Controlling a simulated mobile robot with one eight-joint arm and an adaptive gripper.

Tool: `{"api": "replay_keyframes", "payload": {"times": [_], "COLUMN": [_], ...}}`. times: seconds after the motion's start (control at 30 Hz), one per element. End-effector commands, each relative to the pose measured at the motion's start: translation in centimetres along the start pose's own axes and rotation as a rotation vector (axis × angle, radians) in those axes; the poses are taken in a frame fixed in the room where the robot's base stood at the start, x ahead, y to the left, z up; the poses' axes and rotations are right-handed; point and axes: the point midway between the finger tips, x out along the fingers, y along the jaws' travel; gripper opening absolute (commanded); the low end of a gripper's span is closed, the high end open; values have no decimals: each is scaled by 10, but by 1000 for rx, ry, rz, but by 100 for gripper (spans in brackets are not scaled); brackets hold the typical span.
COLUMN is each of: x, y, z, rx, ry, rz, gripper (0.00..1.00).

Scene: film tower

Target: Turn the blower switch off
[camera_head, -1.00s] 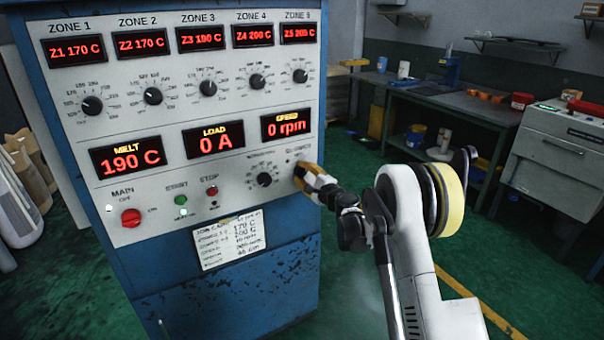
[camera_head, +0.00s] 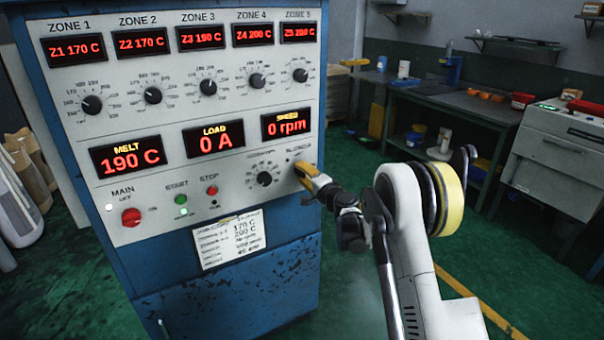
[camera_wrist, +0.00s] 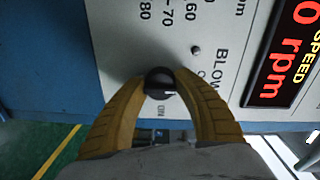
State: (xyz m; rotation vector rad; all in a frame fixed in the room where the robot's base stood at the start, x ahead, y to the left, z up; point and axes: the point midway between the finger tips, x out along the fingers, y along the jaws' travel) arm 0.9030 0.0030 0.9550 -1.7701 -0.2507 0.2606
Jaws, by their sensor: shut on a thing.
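The blower switch (camera_wrist: 159,83) is a small dark round knob on the white control panel (camera_head: 100,240). In the wrist view it sits between the two yellow fingertips of my gripper (camera_wrist: 160,86), with BLOW lettering beside it and ON near its lower side. My gripper is shut on the knob. In the head view my gripper (camera_head: 303,177) is at the panel's lower right, under the BLOWER label, and it hides the switch. A small grey unlit lamp or stud (camera_wrist: 196,49) is near the switch in the wrist view.
A speed dial (camera_head: 264,179) is just left of my gripper. Start (camera_head: 181,199) and stop (camera_head: 212,190) buttons and a red main switch (camera_head: 131,216) are further left. The speed display (camera_head: 286,124) above reads 0 rpm. A workbench (camera_head: 450,100) stands behind at right.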

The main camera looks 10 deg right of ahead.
Motion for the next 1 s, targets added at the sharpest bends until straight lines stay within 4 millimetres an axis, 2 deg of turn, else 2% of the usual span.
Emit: {"api": "replay_keyframes", "payload": {"times": [0.33, 0.37, 0.4, 0.43, 0.77, 0.87, 1.0], "x": [0, 0, 0, 0, -3, -13, -42], "y": [-1, -1, -1, -1, 0, 0, 0], "z": [0, 0, 0, 0, 0, -1, -1], "rx": [-1, -1, -1, -1, -1, -1, -1], "ry": [1, 1, 1, 1, 0, 1, 2], "rz": [0, 0, 0, 0, 0, 0, 0], "gripper": [5, 44, 57, 59, 59, 59, 59]}}
